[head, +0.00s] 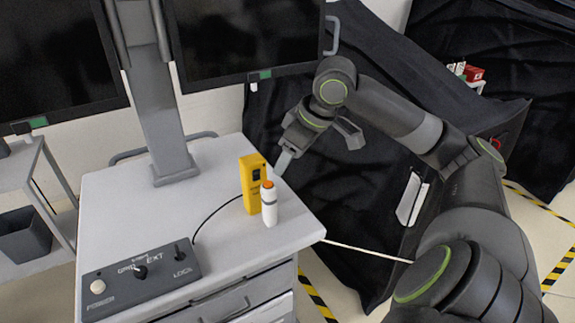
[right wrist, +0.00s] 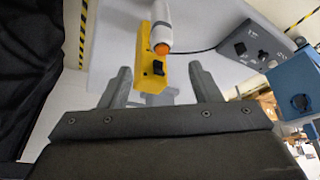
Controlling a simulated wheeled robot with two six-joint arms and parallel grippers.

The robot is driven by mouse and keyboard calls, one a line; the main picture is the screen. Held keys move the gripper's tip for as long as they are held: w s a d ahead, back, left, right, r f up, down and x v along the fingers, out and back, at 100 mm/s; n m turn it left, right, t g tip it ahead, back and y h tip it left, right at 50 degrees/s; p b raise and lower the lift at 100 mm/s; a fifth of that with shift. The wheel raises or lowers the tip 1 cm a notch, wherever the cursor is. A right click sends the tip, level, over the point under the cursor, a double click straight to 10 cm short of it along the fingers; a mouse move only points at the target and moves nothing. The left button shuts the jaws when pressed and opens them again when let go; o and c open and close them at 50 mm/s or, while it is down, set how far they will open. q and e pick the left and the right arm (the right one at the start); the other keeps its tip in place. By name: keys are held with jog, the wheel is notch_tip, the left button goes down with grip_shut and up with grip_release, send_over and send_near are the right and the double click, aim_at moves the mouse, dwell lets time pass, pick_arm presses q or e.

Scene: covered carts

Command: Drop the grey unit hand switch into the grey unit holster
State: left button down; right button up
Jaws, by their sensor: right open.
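A white hand switch (head: 269,206) with an orange tip stands upright near the right edge of the grey cart top (head: 190,225). It touches or nearly touches a yellow block (head: 251,182) with black details, which may be the holster; I cannot tell if the switch is seated. In the right wrist view the yellow block (right wrist: 152,70) lies beyond and between my fingers, with the white switch (right wrist: 160,22) above it. My right gripper (head: 316,150) is open and empty, just behind and right of the block. My left gripper is not in view.
A dark control box (head: 142,282) with knobs sits at the cart's front left, a black cable running from it toward the yellow block. A grey post (head: 165,110) carrying dark screens stands at the back. Black draping (head: 345,210) hangs right of the cart. The cart top's middle is clear.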

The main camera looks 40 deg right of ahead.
jog(key=w+a+r+n+t+p, duration=0.1)
jog(key=w+r+t+p, duration=0.1)
jog(key=w+r+t, duration=0.6)
jog(key=w+r+n+t+p, duration=0.15)
jog(key=w+r+t, duration=0.3)
jog(key=r, duration=0.55)
jog(key=s+a+r+n+y+p, duration=0.2)
jog(key=s+a+r+n+y, duration=0.3)
jog(key=n+y, duration=0.35)
jog(key=s+a+r+n+y+p, duration=0.1)
jog(key=s+a+r+n+y, duration=0.4)
jog(key=n+y, duration=0.4)
jog(key=s+a+f+n+g+p, duration=0.2)
jog(key=s+a+f+n+g, duration=0.15)
jog(key=a+n+g, duration=0.5)
jog(key=n+g+h+p, duration=0.2)
jog(key=g+h+p, duration=0.25)
jog(key=h, duration=1.55)
send_near(269, 187)
jog(key=b+x, duration=0.9)
jog(key=b, duration=0.4)
jog(key=shift+w+f, duration=0.1)
jog(key=shift+f, duration=0.3)
jog(key=shift+w+d+f, duration=0.1)
jog(key=shift+w+f, duration=0.05)
jog(key=shift+f, duration=0.1)
jog(key=shift+p+x, duration=0.6)
jog(key=shift+x, duration=1)
